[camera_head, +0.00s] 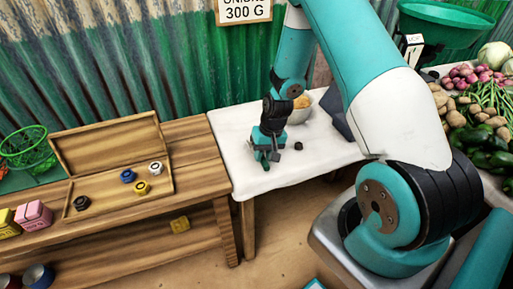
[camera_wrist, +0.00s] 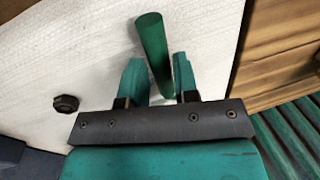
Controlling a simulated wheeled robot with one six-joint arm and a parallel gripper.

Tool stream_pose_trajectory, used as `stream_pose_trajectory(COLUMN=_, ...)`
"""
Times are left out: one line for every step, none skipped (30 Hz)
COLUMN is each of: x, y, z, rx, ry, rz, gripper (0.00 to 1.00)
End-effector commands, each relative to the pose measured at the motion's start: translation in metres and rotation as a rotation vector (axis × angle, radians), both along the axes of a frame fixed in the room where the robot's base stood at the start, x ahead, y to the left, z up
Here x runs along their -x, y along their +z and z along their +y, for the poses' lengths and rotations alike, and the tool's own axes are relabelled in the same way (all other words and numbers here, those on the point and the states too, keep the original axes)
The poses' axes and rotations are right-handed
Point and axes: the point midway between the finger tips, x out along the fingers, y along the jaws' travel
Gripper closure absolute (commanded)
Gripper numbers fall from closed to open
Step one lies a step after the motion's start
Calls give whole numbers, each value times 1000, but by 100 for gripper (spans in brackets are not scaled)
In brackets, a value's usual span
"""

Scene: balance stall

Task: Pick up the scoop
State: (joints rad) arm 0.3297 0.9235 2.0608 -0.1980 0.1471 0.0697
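A green rod, seemingly the scoop's handle (camera_wrist: 153,45), shows in the wrist view. It rises at a tilt between the two fingers of my gripper (camera_wrist: 160,80). The fingers are apart with the rod's lower part between them, and narrow gaps seem to show on its sides. The scoop's bowl is not visible in the wrist view. In the head view my gripper (camera_head: 267,158) points down close above the white cloth, and the scoop cannot be made out clearly there.
A small dark knob-like piece (camera_head: 298,146) lies on the white cloth (camera_head: 245,178) beside my gripper. A bowl of orange-yellow stuff (camera_head: 302,104) stands behind it. An open wooden box (camera_head: 110,150) with weights is at left. Vegetables (camera_head: 480,110) crowd the right.

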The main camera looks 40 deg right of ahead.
Motion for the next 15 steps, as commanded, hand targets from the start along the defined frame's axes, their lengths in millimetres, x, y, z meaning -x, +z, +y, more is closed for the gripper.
stream_pose_trajectory(x=0, y=-7, z=2, rx=-1, ry=1, rz=4, gripper=72)
stream_pose_trajectory(x=-1, y=-11, z=2, rx=-1, ry=0, rz=2, gripper=72)
stream_pose_trajectory(x=-1, y=-15, z=3, rx=0, ry=0, rz=1, gripper=72)
stream_pose_trajectory(x=-1, y=-18, z=3, rx=0, ry=0, rz=1, gripper=72)
stream_pose_trajectory(x=-1, y=-19, z=4, rx=0, ry=0, rz=1, gripper=72)
stream_pose_trajectory(x=-1, y=-21, z=4, rx=0, ry=0, rz=0, gripper=72)
stream_pose_trajectory(x=-2, y=-21, z=4, rx=0, ry=0, rz=0, gripper=72)
stream_pose_trajectory(x=-2, y=-21, z=4, rx=0, ry=0, rz=-1, gripper=72)
stream_pose_trajectory(x=-2, y=-21, z=4, rx=0, ry=0, rz=-1, gripper=72)
stream_pose_trajectory(x=-2, y=-21, z=4, rx=0, ry=0, rz=-1, gripper=72)
stream_pose_trajectory(x=-2, y=-21, z=4, rx=0, ry=0, rz=-1, gripper=72)
stream_pose_trajectory(x=-2, y=-21, z=4, rx=0, ry=0, rz=-1, gripper=72)
stream_pose_trajectory(x=-2, y=-21, z=4, rx=0, ry=0, rz=-1, gripper=76)
stream_pose_trajectory(x=-2, y=-21, z=4, rx=0, ry=0, rz=-1, gripper=83)
stream_pose_trajectory(x=-2, y=-21, z=4, rx=0, ry=0, rz=-1, gripper=92)
